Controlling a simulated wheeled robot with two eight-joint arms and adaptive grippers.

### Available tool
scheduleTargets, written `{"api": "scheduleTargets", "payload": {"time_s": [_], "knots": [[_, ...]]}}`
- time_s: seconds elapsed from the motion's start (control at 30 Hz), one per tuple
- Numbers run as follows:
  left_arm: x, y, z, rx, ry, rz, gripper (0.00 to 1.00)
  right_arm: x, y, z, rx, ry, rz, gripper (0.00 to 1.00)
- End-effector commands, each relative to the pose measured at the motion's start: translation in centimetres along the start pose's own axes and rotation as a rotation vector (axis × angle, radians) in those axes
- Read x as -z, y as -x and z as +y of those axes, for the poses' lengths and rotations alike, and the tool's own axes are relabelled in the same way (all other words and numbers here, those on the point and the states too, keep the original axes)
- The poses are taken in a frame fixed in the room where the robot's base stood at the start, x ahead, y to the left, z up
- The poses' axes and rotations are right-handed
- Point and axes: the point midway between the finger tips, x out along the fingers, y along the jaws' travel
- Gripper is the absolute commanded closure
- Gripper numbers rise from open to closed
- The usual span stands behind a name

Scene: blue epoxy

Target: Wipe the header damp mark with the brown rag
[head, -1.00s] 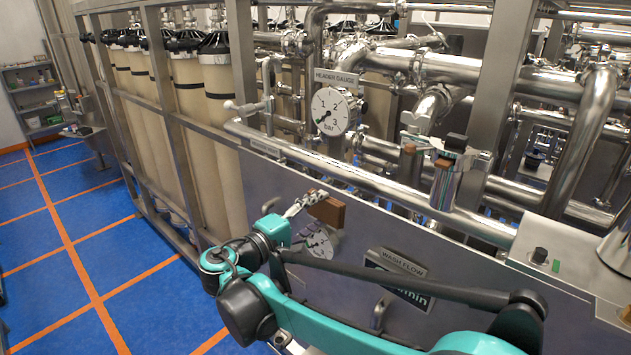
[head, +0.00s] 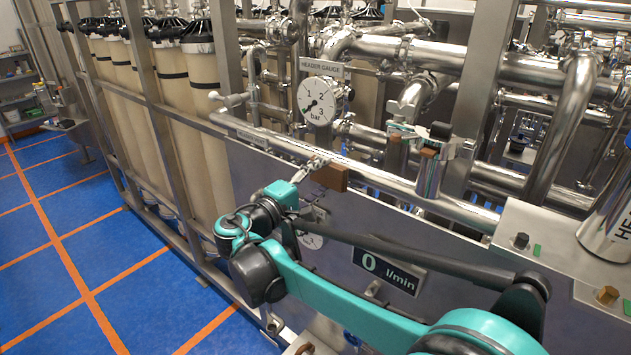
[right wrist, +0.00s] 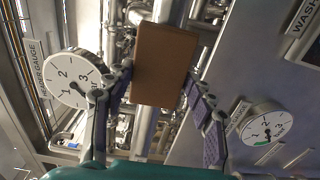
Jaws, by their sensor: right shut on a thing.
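The brown rag (head: 330,177) looks like a folded brown block. My right gripper (head: 316,165) is shut on it and holds it just in front of the lower header pipe (head: 375,177), overlapping the pipe's lower edge in the head view. Whether it touches the pipe I cannot tell. In the right wrist view the rag (right wrist: 165,65) sits between the two fingers of the right gripper (right wrist: 163,85), with the pipe behind it. I cannot make out a damp mark; it may be hidden behind the rag or arm. My left gripper is out of view.
The header gauge (head: 320,101) stands behind the pipe, left of the rag. A second gauge (right wrist: 262,128) is on the steel panel. A wash-flow display (head: 388,271) reads 0 l/min. Blue floor is clear at left.

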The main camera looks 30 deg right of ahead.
Motion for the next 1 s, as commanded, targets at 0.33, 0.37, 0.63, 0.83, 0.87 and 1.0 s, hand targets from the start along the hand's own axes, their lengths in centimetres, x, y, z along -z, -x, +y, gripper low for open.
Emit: {"api": "scheduleTargets", "payload": {"time_s": [0.33,0.37,0.63,0.83,0.87,1.0], "knots": [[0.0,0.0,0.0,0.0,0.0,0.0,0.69,0.0,-0.06,0.0,0.0,0.0,0.0,0.68],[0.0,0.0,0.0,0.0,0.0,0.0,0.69,0.0,-0.06,0.0,0.0,0.0,0.0,0.68],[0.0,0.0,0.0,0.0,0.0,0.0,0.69,-0.01,-0.14,0.0,0.0,0.0,0.0,0.68],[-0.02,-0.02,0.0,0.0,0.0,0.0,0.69,-0.01,-0.5,0.0,0.0,0.0,-0.001,0.68],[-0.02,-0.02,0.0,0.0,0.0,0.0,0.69,-0.01,-0.56,0.0,0.0,0.0,-0.001,0.68],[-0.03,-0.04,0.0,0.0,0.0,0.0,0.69,-0.03,-0.86,0.0,0.0,0.0,-0.002,0.68]]}}
